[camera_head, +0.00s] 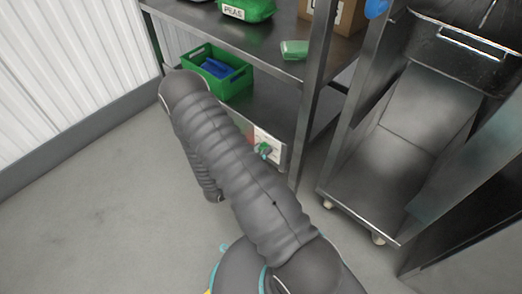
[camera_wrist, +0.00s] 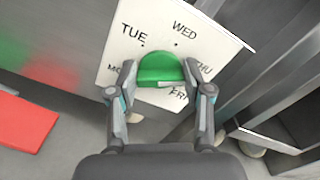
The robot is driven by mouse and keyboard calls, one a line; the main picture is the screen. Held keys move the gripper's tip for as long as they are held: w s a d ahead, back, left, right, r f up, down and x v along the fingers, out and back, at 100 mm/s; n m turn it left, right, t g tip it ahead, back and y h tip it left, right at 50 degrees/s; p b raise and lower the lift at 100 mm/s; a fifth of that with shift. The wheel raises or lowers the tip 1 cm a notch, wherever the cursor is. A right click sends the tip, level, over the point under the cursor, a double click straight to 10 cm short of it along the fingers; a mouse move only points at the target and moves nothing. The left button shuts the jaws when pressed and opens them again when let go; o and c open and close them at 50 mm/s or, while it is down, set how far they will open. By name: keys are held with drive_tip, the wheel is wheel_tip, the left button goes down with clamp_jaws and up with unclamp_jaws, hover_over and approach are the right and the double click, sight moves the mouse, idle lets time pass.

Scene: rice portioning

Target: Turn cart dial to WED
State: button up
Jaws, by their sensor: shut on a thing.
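The cart dial is a green rounded knob (camera_wrist: 160,68) on a white plate (camera_wrist: 200,32) with day names in the wrist view. TUE and WED stand above the knob, MON at its left, THU and FRI at its right, some partly covered. My gripper (camera_wrist: 158,77) has one finger on each side of the knob and is shut on it. No clear pointer shows on the knob, so I cannot tell which day it is set to. In the head view the plate (camera_head: 267,139) is on the shelf cart's lower front edge, partly behind my arm.
A dark bin cart (camera_head: 415,130) stands close at right. The floor at left is clear.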

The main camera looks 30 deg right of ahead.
drive_tip(key=shift+n, duration=0.3)
drive_tip(key=n+p, duration=0.2)
drive_tip(key=n, duration=0.3)
drive_tip(key=shift+w+n, duration=0.1)
drive_tip(key=shift+n, duration=0.2)
drive_tip(key=n+p, duration=0.1)
drive_tip(key=n, duration=0.4)
drive_tip(key=shift+f+p, duration=0.2)
drive_tip(key=shift+p, duration=0.15)
drive_tip(key=shift+n, duration=0.4)
drive_tip(key=o, duration=1.2)
drive_tip(key=shift+c, duration=0.2)
drive_tip(key=shift+a, duration=0.1)
drive_tip(key=v, duration=1.2)
